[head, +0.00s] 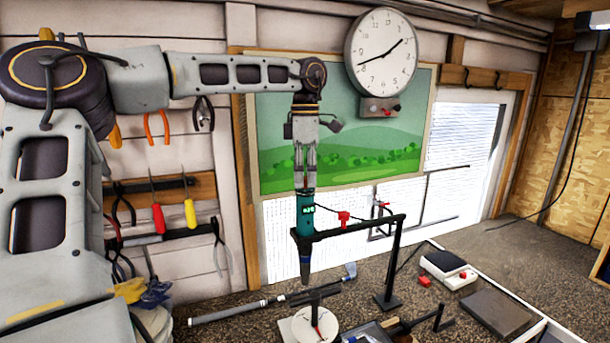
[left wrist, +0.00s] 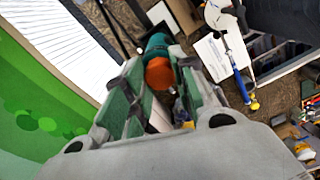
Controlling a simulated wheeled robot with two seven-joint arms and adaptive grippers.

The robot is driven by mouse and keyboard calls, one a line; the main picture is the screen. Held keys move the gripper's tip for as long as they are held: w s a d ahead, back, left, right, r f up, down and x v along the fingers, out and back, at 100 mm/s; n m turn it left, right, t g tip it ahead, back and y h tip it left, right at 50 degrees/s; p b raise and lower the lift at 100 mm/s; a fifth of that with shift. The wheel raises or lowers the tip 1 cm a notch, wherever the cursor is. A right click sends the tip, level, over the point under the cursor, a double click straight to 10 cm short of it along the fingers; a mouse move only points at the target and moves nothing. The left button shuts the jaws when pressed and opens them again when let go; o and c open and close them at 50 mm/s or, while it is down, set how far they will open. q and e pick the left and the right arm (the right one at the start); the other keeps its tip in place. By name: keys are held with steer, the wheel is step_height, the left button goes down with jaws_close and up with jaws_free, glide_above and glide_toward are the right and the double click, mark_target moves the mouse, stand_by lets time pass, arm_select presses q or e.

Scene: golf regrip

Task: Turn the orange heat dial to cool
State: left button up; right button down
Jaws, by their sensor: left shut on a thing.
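The orange heat dial (left wrist: 159,73) shows in the left wrist view as a rounded orange end on the teal heat tool (left wrist: 157,44). In the head view the teal heat tool (head: 305,212) stands upright, nozzle down, in a black stand (head: 392,262) with a horizontal arm. My left gripper (head: 305,186) points straight down at the tool's top end. The dial's markings cannot be read. My right gripper is in neither view.
A golf club (head: 262,304) lies on the bench, left of the stand. A white box (head: 462,279) with a black top and a flat dark slab (head: 497,312) lie at right. Hand tools hang on the left wall.

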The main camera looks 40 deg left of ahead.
mark_target(305, 178)
arm_select(q)
steer(key=n, duration=0.3)
steer(key=shift+n, duration=2.5)
steer(key=o, duration=1.1)
steer(key=shift+c, duration=0.2)
steer(key=shift+r, duration=0.15)
step_height(305, 178, up, 12)
